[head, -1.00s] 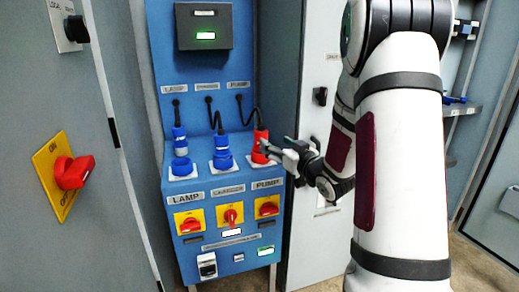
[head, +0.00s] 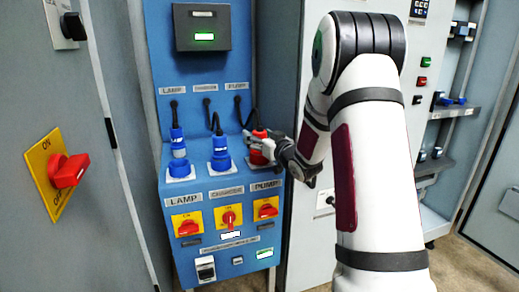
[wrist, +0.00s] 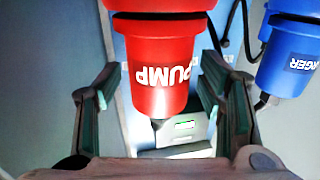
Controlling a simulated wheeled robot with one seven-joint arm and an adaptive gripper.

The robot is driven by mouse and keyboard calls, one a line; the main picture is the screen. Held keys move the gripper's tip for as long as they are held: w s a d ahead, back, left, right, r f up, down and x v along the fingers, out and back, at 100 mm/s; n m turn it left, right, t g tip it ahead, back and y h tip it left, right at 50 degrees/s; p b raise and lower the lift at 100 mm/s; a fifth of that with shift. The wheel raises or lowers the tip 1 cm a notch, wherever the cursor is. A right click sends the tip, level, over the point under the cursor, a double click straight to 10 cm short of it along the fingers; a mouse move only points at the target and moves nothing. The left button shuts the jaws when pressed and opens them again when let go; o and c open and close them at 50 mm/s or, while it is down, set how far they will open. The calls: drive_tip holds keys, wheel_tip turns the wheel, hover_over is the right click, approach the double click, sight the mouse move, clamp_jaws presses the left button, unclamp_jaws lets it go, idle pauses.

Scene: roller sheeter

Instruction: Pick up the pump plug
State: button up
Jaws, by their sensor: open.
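The red pump plug (head: 259,134) stands upright at the red pump socket (head: 258,157) on the blue panel, at the right end of the row of plugs. A black cable runs from its top. My gripper (head: 264,145) reaches it from the right and hides part of it. In the wrist view the plug (wrist: 165,75) appears upside down with its PUMP label readable. My gripper (wrist: 155,90) is open there, with one finger on each side of the plug. A small gap shows on both sides, so the fingers look apart from it.
The blue charger plug (head: 220,145) stands close to the left of the pump plug, and the blue lamp plug (head: 178,140) farther left. Yellow plates with red rotary switches (head: 266,207) sit below. A grey cabinet (head: 283,60) rises to the right of the panel.

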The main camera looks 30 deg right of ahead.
drive_tip(key=shift+c, duration=0.4)
drive_tip(key=c, duration=1.3)
drive_tip(key=shift+c, duration=0.6)
drive_tip(key=shift+r, duration=0.1)
drive_tip(key=shift+r, duration=0.6)
wheel_tip(320, 180, up, 2)
drive_tip(key=shift+r+p, duration=0.25)
drive_tip(key=shift+p, duration=0.3)
drive_tip(key=s+a+r+p, duration=0.1)
drive_tip(key=s+a, duration=0.3)
drive_tip(key=s, duration=1.1)
wheel_tip(320, 180, up, 6)
drive_tip(key=p, duration=0.4)
drive_tip(key=shift+s+a+p, duration=0.2)
drive_tip(key=shift+p, duration=0.15)
